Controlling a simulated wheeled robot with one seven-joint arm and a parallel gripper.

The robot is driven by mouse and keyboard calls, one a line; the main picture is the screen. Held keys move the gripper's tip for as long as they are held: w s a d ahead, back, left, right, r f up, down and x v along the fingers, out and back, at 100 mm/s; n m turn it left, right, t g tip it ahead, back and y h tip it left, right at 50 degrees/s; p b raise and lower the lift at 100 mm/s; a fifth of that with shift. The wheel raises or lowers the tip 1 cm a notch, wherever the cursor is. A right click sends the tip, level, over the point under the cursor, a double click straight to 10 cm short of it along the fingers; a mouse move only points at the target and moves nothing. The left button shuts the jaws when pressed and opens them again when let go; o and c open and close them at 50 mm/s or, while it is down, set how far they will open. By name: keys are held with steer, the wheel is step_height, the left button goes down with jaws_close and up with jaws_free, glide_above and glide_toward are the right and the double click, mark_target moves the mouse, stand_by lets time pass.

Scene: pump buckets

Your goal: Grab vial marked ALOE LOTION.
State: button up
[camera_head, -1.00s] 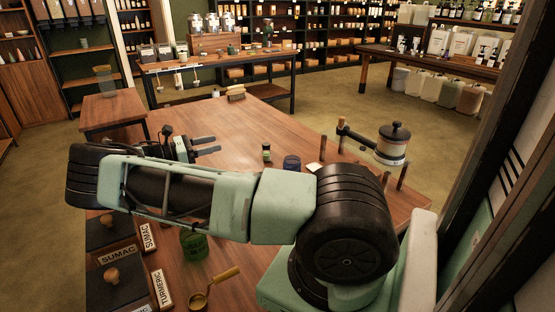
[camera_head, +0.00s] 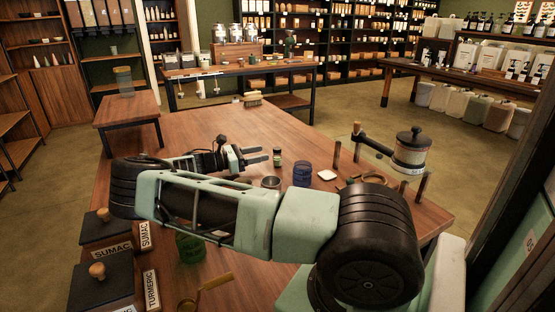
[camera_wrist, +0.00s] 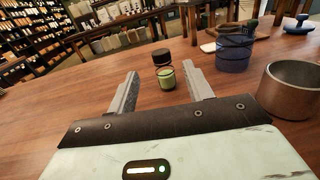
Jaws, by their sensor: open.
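A small vial (camera_wrist: 165,76) with a black cap and a green lower part stands upright on the wooden table in the wrist view. It also shows in the head view (camera_head: 277,157), just right of my fingertips. Its label is too small to read. My gripper (camera_wrist: 160,86) is open and empty, with its two fingers pointing toward the vial. The vial stands a little beyond the fingertips, in line with the gap between them and closer to the right finger. My gripper in the head view (camera_head: 263,156) is low over the table.
A metal cup (camera_wrist: 290,92) and a blue glass jar (camera_wrist: 234,52) stand right of the vial. A white dish (camera_head: 327,175) and a stand with a black-lidded pot (camera_head: 411,150) are farther right. Boxes marked SUMAC (camera_head: 104,240) and TURMERIC (camera_head: 98,285) sit at front left.

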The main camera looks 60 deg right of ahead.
mark_target(275, 151)
steer(key=p+x, duration=0.1)
steer(key=x, duration=0.8)
steer(key=shift+s+f, duration=0.1)
steer(key=c, duration=1.1)
